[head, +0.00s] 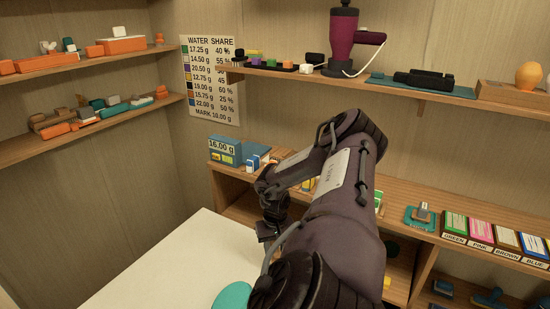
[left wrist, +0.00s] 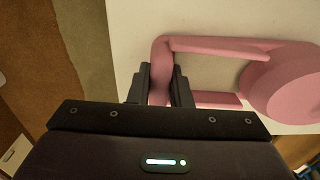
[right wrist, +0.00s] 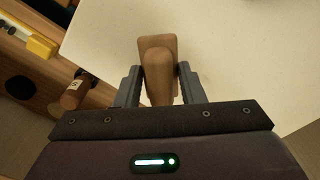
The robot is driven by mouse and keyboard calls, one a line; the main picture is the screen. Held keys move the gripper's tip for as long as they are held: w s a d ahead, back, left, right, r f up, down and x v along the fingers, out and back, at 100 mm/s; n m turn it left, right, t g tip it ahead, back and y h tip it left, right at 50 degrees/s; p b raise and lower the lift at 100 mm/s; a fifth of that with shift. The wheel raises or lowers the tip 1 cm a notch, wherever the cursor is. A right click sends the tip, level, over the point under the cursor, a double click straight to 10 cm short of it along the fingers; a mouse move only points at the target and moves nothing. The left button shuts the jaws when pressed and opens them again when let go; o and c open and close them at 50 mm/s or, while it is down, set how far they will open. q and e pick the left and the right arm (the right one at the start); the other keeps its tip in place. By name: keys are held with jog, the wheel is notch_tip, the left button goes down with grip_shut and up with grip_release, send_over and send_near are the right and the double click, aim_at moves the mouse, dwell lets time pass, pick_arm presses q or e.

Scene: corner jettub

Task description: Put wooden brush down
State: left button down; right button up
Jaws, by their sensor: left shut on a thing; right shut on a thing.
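The wooden brush (right wrist: 157,46) shows in the right wrist view as a brown wooden block with a rounded handle. My right gripper (right wrist: 158,86) is shut on its handle, above the white tabletop (right wrist: 235,50). In the head view my right gripper (head: 268,232) hangs below my arm near the tabletop's back right edge; the brush cannot be made out there. Whether the brush touches the top cannot be told. My left gripper (left wrist: 160,85) is shut on the bar of a pink handled object (left wrist: 285,85), seen only in the left wrist view.
A wooden shelf unit (head: 400,217) runs behind the white top, with colored boxes (head: 495,237) and a blue 16.00 g box (head: 224,150). A round teal thing (head: 232,297) lies at the front edge of view. The white top's left part is clear.

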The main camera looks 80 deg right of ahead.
aim_at(275, 247)
jog(key=shift+f, duration=2.25)
jog(key=o, duration=0.9)
notch_tip(275, 247, up, 12)
jog(key=shift+r, duration=0.1)
jog(key=shift+o, duration=0.3)
